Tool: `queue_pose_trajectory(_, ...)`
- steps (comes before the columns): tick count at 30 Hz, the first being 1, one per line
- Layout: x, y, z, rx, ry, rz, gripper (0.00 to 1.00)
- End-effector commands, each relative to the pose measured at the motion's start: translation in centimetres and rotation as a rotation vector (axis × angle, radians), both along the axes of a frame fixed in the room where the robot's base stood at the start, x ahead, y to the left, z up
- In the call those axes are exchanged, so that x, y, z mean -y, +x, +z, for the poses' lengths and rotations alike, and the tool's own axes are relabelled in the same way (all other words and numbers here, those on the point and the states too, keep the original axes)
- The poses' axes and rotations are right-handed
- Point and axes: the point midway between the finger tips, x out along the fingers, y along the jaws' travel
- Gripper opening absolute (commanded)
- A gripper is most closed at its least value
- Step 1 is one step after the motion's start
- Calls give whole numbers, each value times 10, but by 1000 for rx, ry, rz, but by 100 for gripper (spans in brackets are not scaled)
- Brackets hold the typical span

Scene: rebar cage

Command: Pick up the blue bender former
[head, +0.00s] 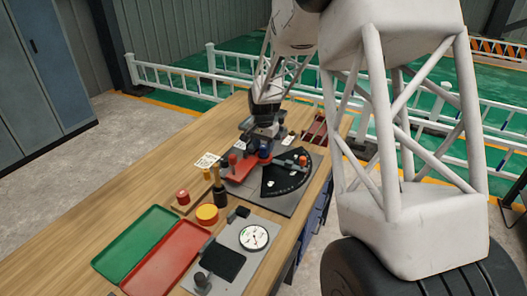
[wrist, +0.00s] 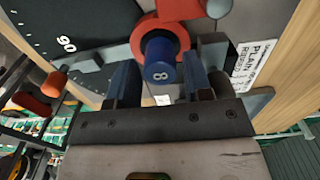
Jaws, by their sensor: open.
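The blue bender former (wrist: 158,58) is a short blue cylinder marked 8 on its end face. It stands against a red ring-shaped part of the bender (wrist: 181,35). In the head view the blue former (head: 264,150) shows small under my gripper (head: 262,137). In the wrist view my gripper (wrist: 158,78) is open, with one dark finger on each side of the former. The former lies between the fingertips or just beyond them; I cannot tell how deep. No grip on it shows.
The black angle dial (head: 287,178) lies beside the bender. A label card (wrist: 254,62) is right of the fingers, and an orange-red handle (wrist: 38,98) is left. Green (head: 135,243) and red trays (head: 168,262), a gauge (head: 254,237) and a yellow puck (head: 207,213) lie nearer.

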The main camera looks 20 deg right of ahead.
Motion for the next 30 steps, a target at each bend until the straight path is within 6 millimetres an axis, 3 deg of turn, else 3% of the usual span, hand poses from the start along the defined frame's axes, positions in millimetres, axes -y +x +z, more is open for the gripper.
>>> queue_pose_trajectory(6,0,0,-12,1,-1,0,46)
queue_pose_trajectory(21,0,0,-11,1,0,0,46)
queue_pose_trajectory(23,0,0,-11,1,0,0,40)
queue_pose_trajectory(30,0,0,-11,1,-1,0,3)
